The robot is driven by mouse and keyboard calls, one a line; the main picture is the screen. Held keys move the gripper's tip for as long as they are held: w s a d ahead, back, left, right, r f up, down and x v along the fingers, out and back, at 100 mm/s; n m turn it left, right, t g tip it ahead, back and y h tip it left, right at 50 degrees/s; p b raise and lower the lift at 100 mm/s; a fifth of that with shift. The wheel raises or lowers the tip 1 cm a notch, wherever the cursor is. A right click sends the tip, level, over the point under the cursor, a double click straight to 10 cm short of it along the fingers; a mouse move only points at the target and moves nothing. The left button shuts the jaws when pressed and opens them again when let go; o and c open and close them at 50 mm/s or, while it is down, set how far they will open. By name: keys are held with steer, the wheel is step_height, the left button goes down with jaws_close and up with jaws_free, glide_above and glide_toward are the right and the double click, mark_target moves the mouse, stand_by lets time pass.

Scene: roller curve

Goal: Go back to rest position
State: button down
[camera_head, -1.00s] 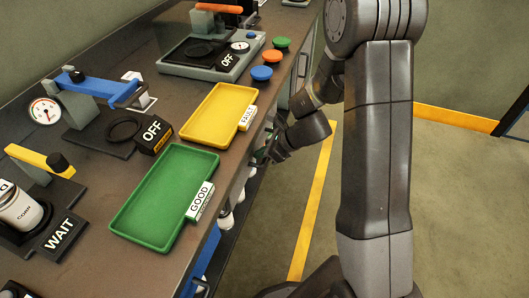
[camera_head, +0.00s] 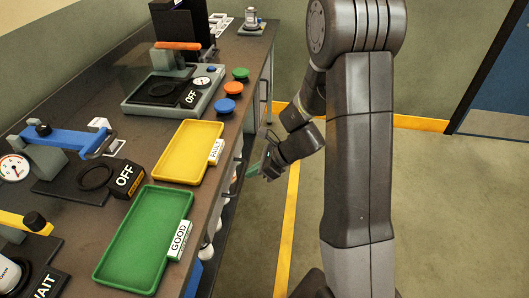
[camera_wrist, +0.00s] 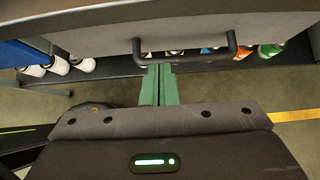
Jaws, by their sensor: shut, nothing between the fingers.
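My gripper (camera_head: 254,170) is low beside the bench's right edge in the head view, below the level of the bench top. In the wrist view its green fingers (camera_wrist: 159,84) are together and empty. They point towards a dark bar handle (camera_wrist: 184,58) on the bench front, and I cannot tell whether they touch it. My arm stands to the right of the bench, over open floor.
The bench (camera_head: 60,105) carries a green GOOD tray (camera_head: 118,238), a yellow FAULT tray (camera_head: 186,152), several coloured buttons and OFF and WAIT stations. The floor (camera_head: 430,220) to the right is clear.

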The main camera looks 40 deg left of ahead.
mark_target(238, 185)
stand_by(0.3)
steer(key=b+x, duration=0.4)
steer(key=x, duration=0.3)
steer(key=shift+s+a+f, duration=0.15)
steer(key=shift+f, duration=0.15)
steer(key=shift+s+a+f+b, duration=0.25)
steer(key=shift+a+f+b, duration=0.05)
steer(key=shift+a+b, duration=0.15)
